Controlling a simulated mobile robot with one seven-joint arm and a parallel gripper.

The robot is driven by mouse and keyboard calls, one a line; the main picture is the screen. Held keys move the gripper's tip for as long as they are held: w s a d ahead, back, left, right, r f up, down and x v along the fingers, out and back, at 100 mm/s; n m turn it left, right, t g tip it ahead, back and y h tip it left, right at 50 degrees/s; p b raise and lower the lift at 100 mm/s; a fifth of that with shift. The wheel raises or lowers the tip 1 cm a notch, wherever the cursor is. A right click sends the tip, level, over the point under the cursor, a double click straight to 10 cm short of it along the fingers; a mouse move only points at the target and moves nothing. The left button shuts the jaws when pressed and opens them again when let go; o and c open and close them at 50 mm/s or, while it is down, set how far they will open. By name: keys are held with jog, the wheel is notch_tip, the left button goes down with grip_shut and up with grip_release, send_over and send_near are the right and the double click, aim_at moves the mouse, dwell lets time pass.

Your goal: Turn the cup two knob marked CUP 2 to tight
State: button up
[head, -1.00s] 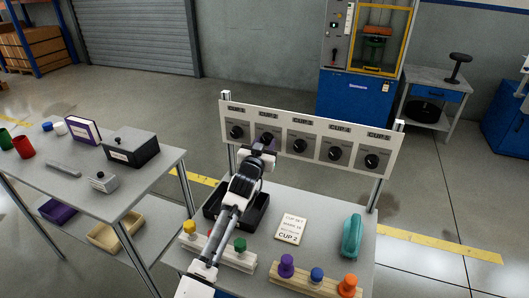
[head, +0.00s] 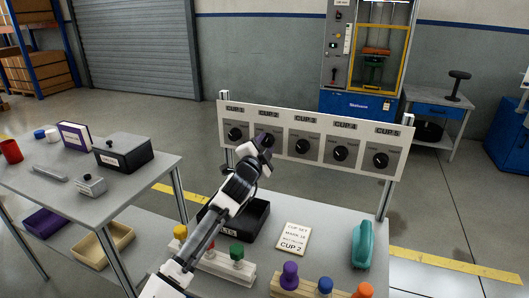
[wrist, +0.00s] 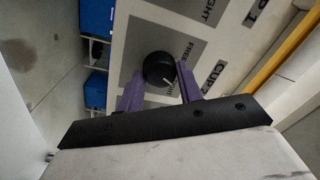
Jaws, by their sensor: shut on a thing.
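The CUP 2 knob (wrist: 158,68) is round and black with a small white mark, on a grey square of the white panel (head: 391,113). In the wrist view it sits between the two purple fingertips of my gripper (wrist: 160,88), which is shut on it. The word FREE (wrist: 188,50) shows beside the knob, and the CUP 2 label (wrist: 208,75) is partly readable. In the head view my gripper (head: 264,142) reaches the panel under the CUP 2 label and hides the knob. The exact setting of the knob is hard to read.
Other knobs sit on both sides: CUP 1 (head: 235,134) at left, CUP 3 (head: 302,146) at right. Below, the bench holds a black tray (head: 256,222), a CUP 2 card (head: 293,238), a teal object (head: 362,244) and wooden racks of coloured knobs (head: 290,290).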

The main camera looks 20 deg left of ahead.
jog(key=shift+m+h+b, duration=0.3)
jog(key=shift+m+b, duration=0.1)
jog(key=shift+m, duration=1.7)
jog(key=o, duration=1)
jog(key=shift+s, duration=0.1)
jog(key=s+f+b, duration=0.1)
jog(key=s+b, duration=0.1)
jog(key=s, duration=1.1)
jog(key=shift+s+a+f, duration=0.15)
jog(key=shift+s+a, duration=0.1)
